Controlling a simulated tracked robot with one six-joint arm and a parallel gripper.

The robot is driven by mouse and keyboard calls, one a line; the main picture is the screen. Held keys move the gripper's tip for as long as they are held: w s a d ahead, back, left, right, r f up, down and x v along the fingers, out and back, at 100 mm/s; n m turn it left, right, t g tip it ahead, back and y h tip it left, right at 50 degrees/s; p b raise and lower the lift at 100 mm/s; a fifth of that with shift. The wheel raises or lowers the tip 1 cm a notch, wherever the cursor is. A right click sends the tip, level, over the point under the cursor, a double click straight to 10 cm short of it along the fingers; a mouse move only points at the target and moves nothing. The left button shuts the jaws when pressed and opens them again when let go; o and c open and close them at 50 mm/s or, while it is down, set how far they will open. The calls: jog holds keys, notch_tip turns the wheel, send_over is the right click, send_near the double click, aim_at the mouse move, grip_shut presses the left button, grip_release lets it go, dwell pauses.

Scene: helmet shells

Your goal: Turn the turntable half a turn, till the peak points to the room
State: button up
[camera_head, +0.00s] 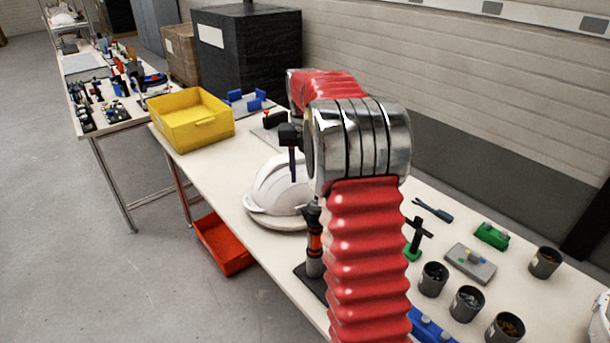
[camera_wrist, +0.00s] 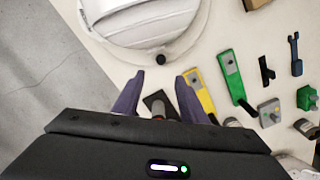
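A white helmet shell (camera_head: 280,184) sits on a pale round turntable (camera_head: 272,222) near the bench's front edge. The helmet (camera_wrist: 140,20) and turntable (camera_wrist: 201,30) fill the top of the wrist view, partly cut off. A brim edge sticks out at the helmet's lower left in the head view; I cannot tell whether it is the peak. A small black knob (camera_wrist: 160,60) is at the turntable's rim. My gripper (camera_wrist: 157,88) is open and empty, its purple fingers apart and short of the knob in the picture. In the head view my gripper (camera_head: 293,178) points down by the helmet.
A red-and-black tool (camera_head: 314,243) stands upright in a dark base close to the turntable. Dark cups (camera_head: 467,302), a grey block (camera_head: 470,262) and a green block (camera_head: 491,235) stand right. A yellow bin (camera_head: 192,120) is left; a red bin (camera_head: 222,246) is below.

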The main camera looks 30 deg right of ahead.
jog(key=s+a+r+m+t, duration=0.1)
jog(key=s+a+r+m, duration=0.45)
jog(key=a+m, duration=0.2)
jog(key=s+a+r+m+t, duration=0.2)
jog(key=s+a+r+m, duration=0.2)
jog(key=s+a+m, duration=0.4)
jog(key=s+a+f+m+t, duration=0.1)
jog(key=s+a+m, duration=0.2)
jog(key=s+m, duration=0.1)
jog(key=s+a+f+m, duration=0.1)
jog(key=s+a+m, duration=0.3)
jog(key=s+m, duration=0.1)
jog(key=s+a+f+m+t, duration=0.1)
jog(key=s+a+f+m, duration=0.1)
jog(key=s+a+m, duration=0.2)
jog(key=shift+s+a+m+t, duration=0.15)
jog(key=shift+s+m, duration=0.1)
jog(key=shift+s, duration=0.3)
jog(key=shift+s+a+m+t, duration=0.1)
jog(key=shift+s+m+t, duration=0.1)
jog(key=shift+s, duration=0.35)
jog(key=shift+c, duration=1)
